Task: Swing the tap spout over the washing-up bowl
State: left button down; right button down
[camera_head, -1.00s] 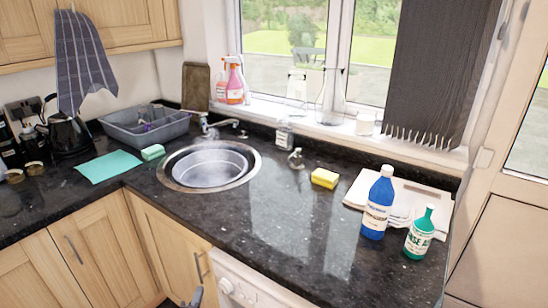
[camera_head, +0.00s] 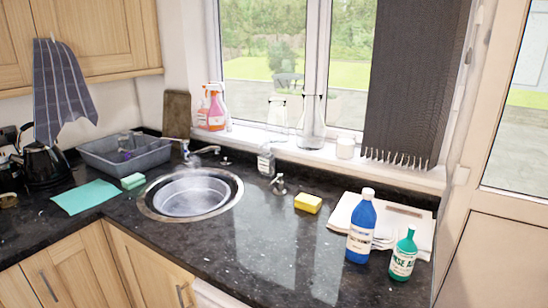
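The silver tap (camera_head: 187,157) stands at the back edge of the round sink. The grey metal washing-up bowl (camera_head: 190,194) sits inside the round steel sink (camera_head: 150,211). Neither of my grippers shows in the head view.
Left of the sink are a grey dish rack (camera_head: 110,157), a green sponge (camera_head: 133,181) and a teal cloth (camera_head: 84,197). To the right are a clear bottle (camera_head: 266,162), a metal fitting (camera_head: 279,185), a yellow sponge (camera_head: 308,203), a blue bottle (camera_head: 361,232) and a green bottle (camera_head: 403,258).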

aim_at(217, 149)
jog(key=i+j+z, duration=0.1)
jog(key=z, duration=0.3)
jog(key=j+z, duration=0.6)
jog(key=z, duration=0.2)
jog(key=i, duration=0.05)
